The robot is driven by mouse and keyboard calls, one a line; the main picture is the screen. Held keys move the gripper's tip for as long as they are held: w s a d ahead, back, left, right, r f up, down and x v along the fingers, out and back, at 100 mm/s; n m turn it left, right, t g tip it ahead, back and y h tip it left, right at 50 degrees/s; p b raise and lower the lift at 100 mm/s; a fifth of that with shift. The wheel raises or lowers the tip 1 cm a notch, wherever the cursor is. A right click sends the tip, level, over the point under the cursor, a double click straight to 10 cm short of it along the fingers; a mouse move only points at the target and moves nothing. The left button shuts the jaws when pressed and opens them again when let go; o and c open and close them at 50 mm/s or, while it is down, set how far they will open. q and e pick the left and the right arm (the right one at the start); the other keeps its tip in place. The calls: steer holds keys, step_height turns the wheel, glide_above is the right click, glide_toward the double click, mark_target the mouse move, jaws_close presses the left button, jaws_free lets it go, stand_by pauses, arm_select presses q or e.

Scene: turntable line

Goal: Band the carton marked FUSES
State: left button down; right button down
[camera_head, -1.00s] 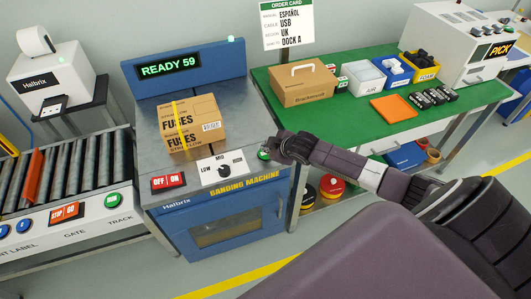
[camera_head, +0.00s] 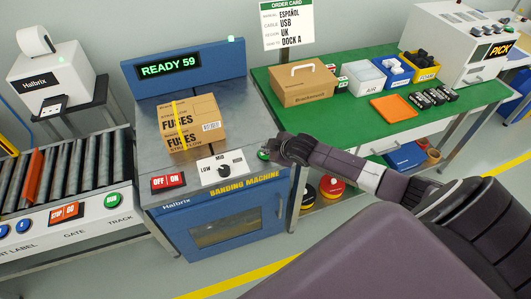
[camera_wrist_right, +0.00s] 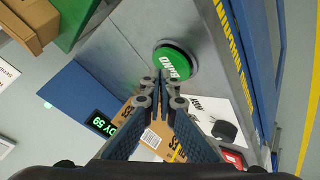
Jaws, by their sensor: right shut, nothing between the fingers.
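The carton marked FUSES (camera_head: 191,123) sits on the steel top of the banding machine (camera_head: 150,130). A yellow band (camera_head: 179,125) runs over its top and down its front. The machine's display (camera_head: 168,67) reads READY 59. My right gripper (camera_head: 268,153) is shut and empty at the machine's front right corner. It is close to the green button (camera_head: 262,156), which shows large just beyond the fingertips in the right wrist view (camera_wrist_right: 174,63). I cannot tell whether they touch. The carton (camera_wrist_right: 157,130) shows partly behind the fingers there. My left gripper is not in view.
The LOW/MID/HIGH dial (camera_head: 222,170) and red OFF/ON switch (camera_head: 168,181) are on the machine's front. A roller track (camera_head: 60,180) lies left. A green table (camera_head: 350,118) at right holds a brown box (camera_head: 303,85), bins and an orange pad (camera_head: 393,107).

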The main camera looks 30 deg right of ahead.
steer(key=shift+f, duration=0.6)
stand_by(0.5)
steer(key=shift+r, duration=0.15)
steer(key=shift+r+p, duration=0.8)
steer(key=shift+p, duration=0.05)
steer(key=shift+r, duration=0.15)
step_height(320, 180, up, 5)
steer(key=p, duration=0.5)
stand_by(1.1)
